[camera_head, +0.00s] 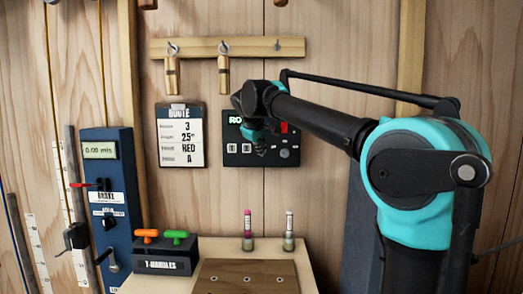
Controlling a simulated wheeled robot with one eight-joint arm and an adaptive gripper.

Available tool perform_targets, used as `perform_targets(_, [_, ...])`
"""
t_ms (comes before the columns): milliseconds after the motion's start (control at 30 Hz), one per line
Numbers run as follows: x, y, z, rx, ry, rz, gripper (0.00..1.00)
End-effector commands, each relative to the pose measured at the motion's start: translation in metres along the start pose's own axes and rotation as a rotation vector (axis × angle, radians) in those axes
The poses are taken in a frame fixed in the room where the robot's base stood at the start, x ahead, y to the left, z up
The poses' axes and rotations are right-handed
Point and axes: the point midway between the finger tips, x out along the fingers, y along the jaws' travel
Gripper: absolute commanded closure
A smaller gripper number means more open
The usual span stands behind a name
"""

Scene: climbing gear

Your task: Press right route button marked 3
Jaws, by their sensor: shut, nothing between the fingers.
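The black route panel (236,159) is on the wooden wall, with green lettering at its top left. Two small pale buttons (239,148) show on its left part; their marks are too small to read surely. A round grey knob or button (284,153) sits on its right part, and part of a red mark (284,127) shows above it. My gripper (261,150) is shut and empty in front of the panel's middle. It hides that part, and I cannot make out the button marked 3 or whether the fingertips touch the panel.
A route clipboard (181,138) reading 3, 25°, RED and A hangs left of the panel. A peg rail (228,48) is above. Below are a T-handle holder (165,262), two small tubes (248,235) and a brown board (246,277). A blue unit (108,190) stands left.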

Motion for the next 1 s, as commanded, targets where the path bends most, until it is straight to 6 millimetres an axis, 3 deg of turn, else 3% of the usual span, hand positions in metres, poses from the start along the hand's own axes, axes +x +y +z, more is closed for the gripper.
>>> perform_targets(300, [-0.018,-0.013,0.013,0.0,0.0,0.0,1.0])
perform_targets(1000, [-0.019,-0.014,0.014,0.0,0.0,0.0,1.0])
